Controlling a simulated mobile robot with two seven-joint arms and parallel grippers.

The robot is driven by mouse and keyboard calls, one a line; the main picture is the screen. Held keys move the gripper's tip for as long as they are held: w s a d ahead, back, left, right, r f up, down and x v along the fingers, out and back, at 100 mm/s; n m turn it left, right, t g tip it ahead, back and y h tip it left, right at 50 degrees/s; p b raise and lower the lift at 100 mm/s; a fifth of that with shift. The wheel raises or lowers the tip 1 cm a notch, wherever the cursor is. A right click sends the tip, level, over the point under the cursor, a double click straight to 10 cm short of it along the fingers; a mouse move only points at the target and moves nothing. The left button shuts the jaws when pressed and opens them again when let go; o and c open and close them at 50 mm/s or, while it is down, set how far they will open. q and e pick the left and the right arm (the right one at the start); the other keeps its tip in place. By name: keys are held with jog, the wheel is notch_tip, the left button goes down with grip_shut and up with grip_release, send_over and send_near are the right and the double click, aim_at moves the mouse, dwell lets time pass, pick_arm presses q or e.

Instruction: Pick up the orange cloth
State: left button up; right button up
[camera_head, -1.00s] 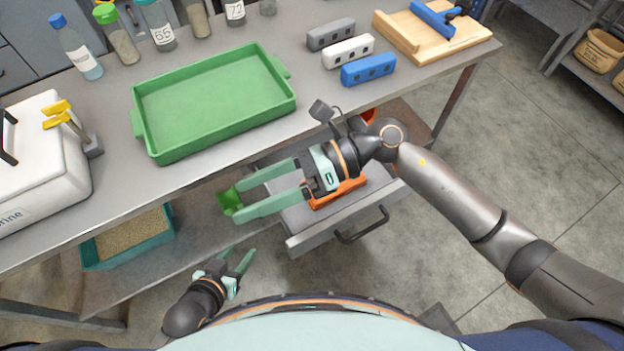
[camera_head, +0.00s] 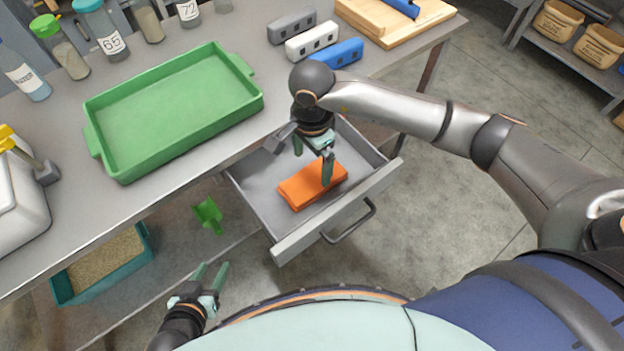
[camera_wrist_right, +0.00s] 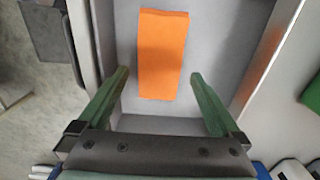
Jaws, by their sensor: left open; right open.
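The orange cloth (camera_head: 313,185) lies folded and flat in the open grey drawer (camera_head: 262,196) under the workbench. My right gripper (camera_head: 312,164) points down into the drawer over the cloth, with its fingers apart and nothing between them that I can see it hold. In the right wrist view the cloth (camera_wrist_right: 163,55) lies beyond and between the open fingers of the right gripper (camera_wrist_right: 160,95). I cannot tell the exact height gap. My left gripper (camera_head: 210,282) is open and empty, low at the front left, away from the drawer.
A green tray (camera_head: 180,165) stands on the bench (camera_head: 75,205) above the drawer's left side. The drawer's walls and front handle (camera_head: 352,222) surround the cloth. A green scoop (camera_head: 208,214) and a teal bin of grain (camera_head: 140,238) are on the lower shelf.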

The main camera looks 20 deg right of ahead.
aim_at(313, 178)
notch_tip(313, 178, down, 6)
jog(key=shift+d+r, duration=0.1)
dwell(0.4)
jog(key=c, duration=1.1)
jog(key=shift+r, duration=0.2)
